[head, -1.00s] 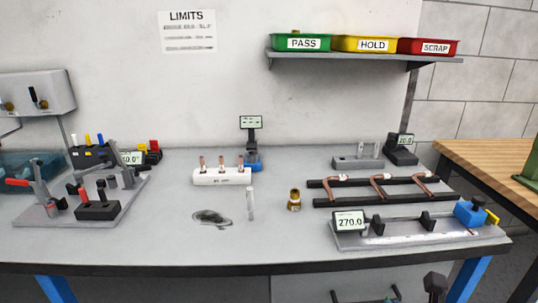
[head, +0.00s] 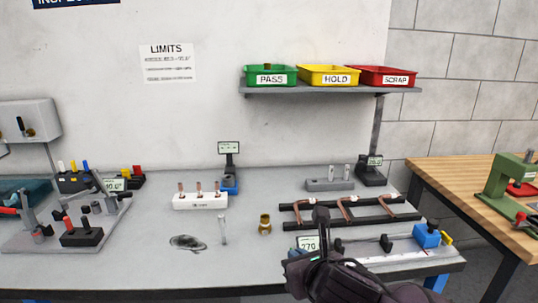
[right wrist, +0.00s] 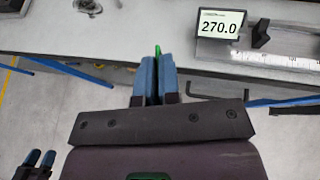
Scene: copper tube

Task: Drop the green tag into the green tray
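The green tray (head: 250,77), labelled PASS, stands at the left end of the wall shelf. A small brownish thing shows above its rim. My right gripper (head: 304,258) is low at the front edge of the bench in the head view. In the right wrist view my right gripper (right wrist: 156,76) has its blue fingers shut on a thin green piece, the green tag (right wrist: 157,50), which sticks out past the fingertips. Most of the tag is hidden between the fingers. My left gripper (right wrist: 40,158) shows small at the lower left of that view, apart from everything; its opening is unclear.
A yellow HOLD tray (head: 311,76) and a red SCRAP tray (head: 365,77) stand right of the green one on the shelf (head: 300,90). Below are a rack with bent copper tubes (head: 345,207) and a gauge reading 270 (head: 308,244). The wall between shelf and bench is clear.

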